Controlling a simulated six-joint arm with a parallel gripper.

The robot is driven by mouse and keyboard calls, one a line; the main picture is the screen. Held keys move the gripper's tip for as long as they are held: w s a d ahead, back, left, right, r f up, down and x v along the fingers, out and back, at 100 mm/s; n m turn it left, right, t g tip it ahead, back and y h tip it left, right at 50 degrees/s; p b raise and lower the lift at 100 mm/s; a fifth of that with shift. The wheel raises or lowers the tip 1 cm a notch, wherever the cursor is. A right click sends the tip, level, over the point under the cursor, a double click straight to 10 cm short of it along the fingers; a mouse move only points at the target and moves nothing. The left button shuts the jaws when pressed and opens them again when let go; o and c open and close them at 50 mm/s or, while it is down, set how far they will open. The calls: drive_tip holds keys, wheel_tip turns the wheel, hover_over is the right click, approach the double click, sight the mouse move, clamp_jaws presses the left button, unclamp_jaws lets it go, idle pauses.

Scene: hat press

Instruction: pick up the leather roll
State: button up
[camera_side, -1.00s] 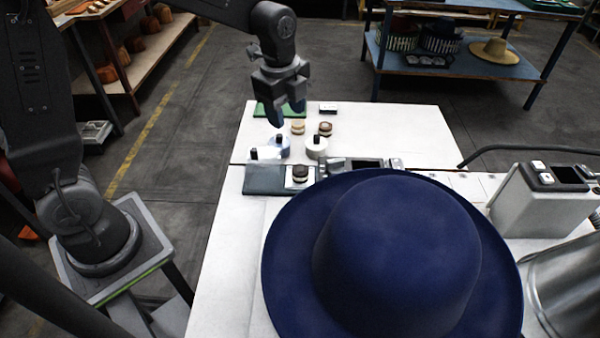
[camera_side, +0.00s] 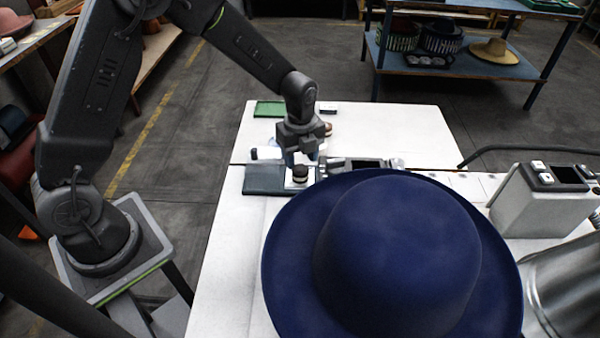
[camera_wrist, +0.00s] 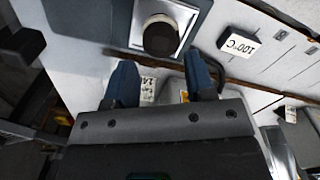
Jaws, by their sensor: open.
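A small roll with a dark top and a pale side, which looks like the leather roll (camera_side: 301,173), stands upright on a white square pad at the right end of a dark grey tray (camera_side: 264,180). In the wrist view the roll (camera_wrist: 161,37) shows from above inside a pale square. My gripper (camera_side: 301,158) is just above and behind the roll in the side view, with its blue fingers apart. In the wrist view my gripper (camera_wrist: 161,78) is open and empty; the roll lies beyond the fingertips, in line with the gap, and seems apart from them.
A large blue hat (camera_side: 395,260) fills the front of the white table (camera_side: 390,130). A grey device with a dark screen (camera_side: 365,164) stands close right of the roll. Another brown-topped roll (camera_side: 328,129) stands behind my gripper, near a green mat (camera_side: 268,109). A label marked 100°C (camera_wrist: 239,43) lies nearby.

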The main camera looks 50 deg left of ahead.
sight(300, 169)
drive_tip(key=f, duration=0.5)
drive_tip(key=shift+w+a, duration=0.15)
drive_tip(key=shift+a, duration=0.05)
drive_tip(key=shift+c, duration=0.4)
drive_tip(key=c, duration=0.5)
drive_tip(key=shift+r, duration=0.1)
